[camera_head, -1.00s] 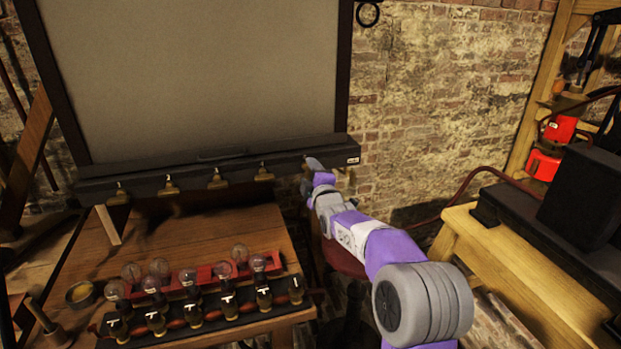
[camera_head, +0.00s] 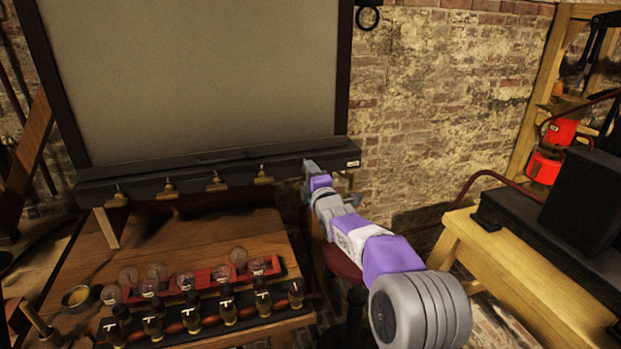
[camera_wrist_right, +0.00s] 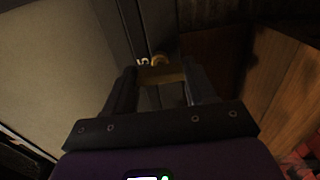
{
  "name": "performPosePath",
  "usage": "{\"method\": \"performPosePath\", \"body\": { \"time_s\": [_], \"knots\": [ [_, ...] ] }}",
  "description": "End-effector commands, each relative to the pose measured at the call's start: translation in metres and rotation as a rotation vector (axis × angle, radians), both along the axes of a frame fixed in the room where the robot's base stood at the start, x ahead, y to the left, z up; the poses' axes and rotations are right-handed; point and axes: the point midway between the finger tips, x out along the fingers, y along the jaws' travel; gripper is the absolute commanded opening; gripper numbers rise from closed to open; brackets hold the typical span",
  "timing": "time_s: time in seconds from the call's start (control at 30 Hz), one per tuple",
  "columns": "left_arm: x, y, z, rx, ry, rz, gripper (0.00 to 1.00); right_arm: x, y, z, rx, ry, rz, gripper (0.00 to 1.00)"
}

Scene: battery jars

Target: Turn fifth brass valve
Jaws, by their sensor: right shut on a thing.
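A dark rail (camera_head: 222,168) runs along the bottom of the large grey panel, with several brass valves on its front. The fourth brass valve (camera_head: 263,175) shows clear of my arm. My right gripper (camera_head: 311,168) is at the rail's right end and hides the fifth valve there in the head view. In the right wrist view, the fifth brass valve (camera_wrist_right: 161,74) sits between the two fingers of the right gripper (camera_wrist_right: 160,82), beside a white "5" label. The jaws are shut on its handle. My left gripper is not in view.
A wooden table (camera_head: 190,235) below the rail holds a red rack with glass bulbs (camera_head: 225,272) and a row of dark jars (camera_head: 228,308). A yellow wooden bench (camera_head: 480,240) with a black box stands at right. Brick wall lies behind.

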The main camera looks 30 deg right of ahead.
Motion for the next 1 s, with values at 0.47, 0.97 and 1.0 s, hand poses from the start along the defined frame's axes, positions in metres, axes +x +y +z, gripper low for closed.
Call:
{"method": "performPosePath", "body": {
  "time_s": [0.47,0.97,1.0],
  "knots": [
    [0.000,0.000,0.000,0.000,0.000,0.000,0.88,0.000,0.000,0.000,-0.001,-0.001,0.000,0.81],
    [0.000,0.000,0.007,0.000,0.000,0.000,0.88,-0.052,0.013,0.002,0.003,-0.002,0.002,0.81],
    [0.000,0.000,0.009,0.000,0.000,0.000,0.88,-0.056,0.013,0.002,0.003,-0.002,0.001,0.81]
  ]
}}
